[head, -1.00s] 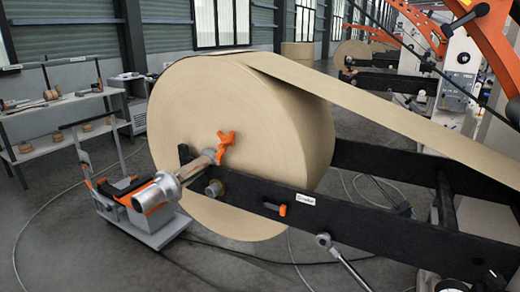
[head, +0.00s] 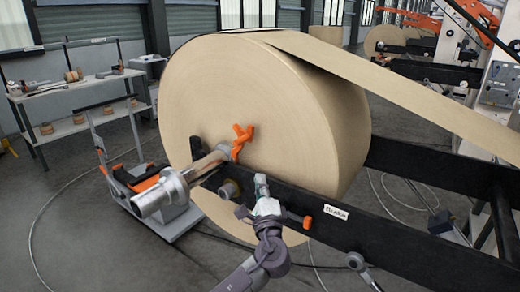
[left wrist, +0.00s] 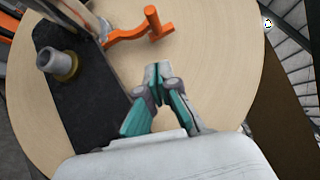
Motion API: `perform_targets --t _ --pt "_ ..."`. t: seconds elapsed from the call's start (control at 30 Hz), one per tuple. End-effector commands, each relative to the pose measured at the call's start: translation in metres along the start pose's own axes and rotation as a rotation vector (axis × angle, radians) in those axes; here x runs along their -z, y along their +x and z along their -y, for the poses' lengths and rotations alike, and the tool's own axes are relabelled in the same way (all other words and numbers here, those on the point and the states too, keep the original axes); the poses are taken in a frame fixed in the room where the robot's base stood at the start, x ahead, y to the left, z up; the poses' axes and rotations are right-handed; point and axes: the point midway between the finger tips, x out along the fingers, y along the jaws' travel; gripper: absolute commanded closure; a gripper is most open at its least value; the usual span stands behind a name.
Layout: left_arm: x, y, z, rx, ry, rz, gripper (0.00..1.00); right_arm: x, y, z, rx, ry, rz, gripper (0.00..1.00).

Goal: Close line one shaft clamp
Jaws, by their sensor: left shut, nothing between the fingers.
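The orange clamp handle (head: 241,138) stands up beside the metal shaft (head: 160,195), against the near face of the big paper roll (head: 265,105). It also shows in the left wrist view (left wrist: 153,24), with a bent arm and a knob-like end. My left gripper (head: 261,180) is shut and empty, in front of the black stand arm. In the left wrist view its fingertips (left wrist: 157,70) lie below the handle, apart from it in the picture. Whether the clamp's jaw is fully seated cannot be told. My right gripper is not in view.
The black stand arm (head: 400,225) runs to the right, with a small orange lever (head: 307,222) on it. A grey cart (head: 165,222) with orange parts stands under the shaft end. A shelf table (head: 75,88) is at the back left.

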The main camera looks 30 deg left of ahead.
Motion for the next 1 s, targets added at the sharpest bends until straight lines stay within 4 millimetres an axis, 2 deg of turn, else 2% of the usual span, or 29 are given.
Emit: perform_targets --t 0.5,0.7,1.0 --pt "-0.005 0.101 0.003 -0.004 0.003 0.001 1.0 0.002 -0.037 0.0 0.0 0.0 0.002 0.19" --pt "-0.023 0.117 0.0 -0.004 0.001 -0.001 1.0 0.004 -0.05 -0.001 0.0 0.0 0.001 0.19" --pt "-0.028 0.122 -0.003 -0.005 -0.001 -0.003 1.0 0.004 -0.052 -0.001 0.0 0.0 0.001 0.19"
